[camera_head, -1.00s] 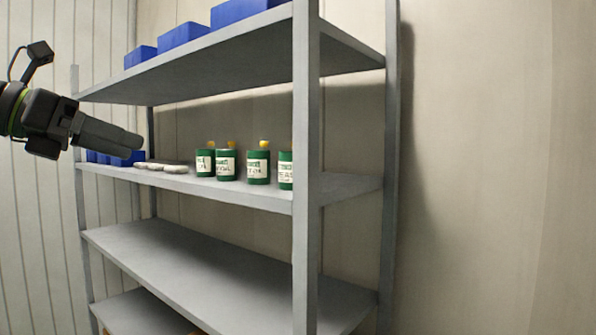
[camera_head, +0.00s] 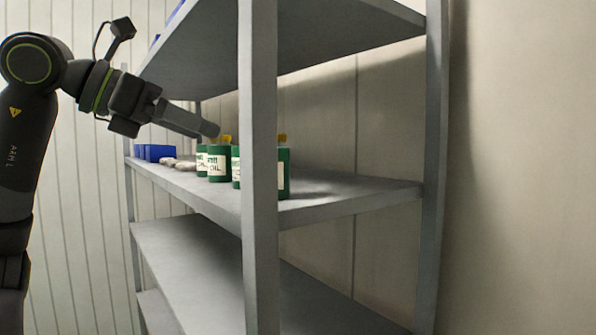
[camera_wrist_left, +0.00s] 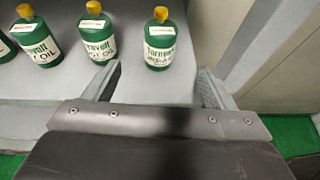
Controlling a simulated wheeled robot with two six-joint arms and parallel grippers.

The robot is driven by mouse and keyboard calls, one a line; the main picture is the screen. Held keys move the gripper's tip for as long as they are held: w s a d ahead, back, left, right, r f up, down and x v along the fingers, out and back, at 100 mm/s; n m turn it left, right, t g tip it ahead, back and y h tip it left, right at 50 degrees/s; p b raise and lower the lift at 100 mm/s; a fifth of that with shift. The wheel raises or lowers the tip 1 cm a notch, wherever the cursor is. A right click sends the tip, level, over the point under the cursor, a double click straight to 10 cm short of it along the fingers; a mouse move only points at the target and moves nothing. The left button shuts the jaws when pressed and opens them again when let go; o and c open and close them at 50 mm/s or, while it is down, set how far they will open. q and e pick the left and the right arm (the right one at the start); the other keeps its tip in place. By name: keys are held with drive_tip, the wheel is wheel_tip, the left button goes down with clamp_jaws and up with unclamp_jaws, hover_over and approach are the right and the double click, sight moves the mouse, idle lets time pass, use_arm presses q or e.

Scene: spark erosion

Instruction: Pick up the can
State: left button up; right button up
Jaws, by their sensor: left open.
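Several green oil cans with yellow caps and white labels stand upright in a row on the middle shelf. In the head view the nearest can (camera_head: 284,172) is partly hidden by the front post; another can (camera_head: 218,164) stands farther left. In the left wrist view the rightmost can (camera_wrist_left: 160,42) is ahead of the gap between my fingers, with a second can (camera_wrist_left: 97,38) and others to its left. My left gripper (camera_head: 212,130) is open and empty, at about cap height in the head view; its two fingers show in the left wrist view (camera_wrist_left: 158,88). My right gripper is not in view.
A grey shelf post (camera_head: 259,200) stands in front of the cans. The upper shelf (camera_head: 300,35) is above. Blue boxes (camera_head: 155,152) and pale flat items (camera_head: 180,164) lie farther left on the same shelf. The shelf (camera_head: 330,200) is bare right of the cans.

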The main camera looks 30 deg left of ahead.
sight(281, 159)
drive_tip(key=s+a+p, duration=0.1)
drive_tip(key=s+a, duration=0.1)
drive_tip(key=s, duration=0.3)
use_arm(q)
drive_tip(key=p+x, duration=0.1)
drive_tip(key=x, duration=0.7)
drive_tip(key=shift+w+d, duration=0.15)
drive_tip(key=shift+d, duration=0.05)
drive_tip(key=shift+p+x, duration=0.35)
drive_tip(key=shift+x, duration=0.75)
drive_tip(key=shift+w+f, duration=0.1)
drive_tip(key=shift+w+d+p, duration=0.25)
drive_tip(key=shift+w+p, duration=0.15)
drive_tip(key=shift+p, duration=0.05)
drive_tip(key=p+x, duration=0.2)
drive_tip(key=x, duration=0.1)
drive_tip(key=shift+w+d+r, duration=0.15)
drive_tip(key=shift+w+r, duration=0.1)
drive_tip(key=shift+r, duration=0.05)
drive_tip(key=shift+w+d+f, duration=0.2)
drive_tip(key=shift+w+f, duration=0.15)
drive_tip(key=shift+w, duration=0.1)
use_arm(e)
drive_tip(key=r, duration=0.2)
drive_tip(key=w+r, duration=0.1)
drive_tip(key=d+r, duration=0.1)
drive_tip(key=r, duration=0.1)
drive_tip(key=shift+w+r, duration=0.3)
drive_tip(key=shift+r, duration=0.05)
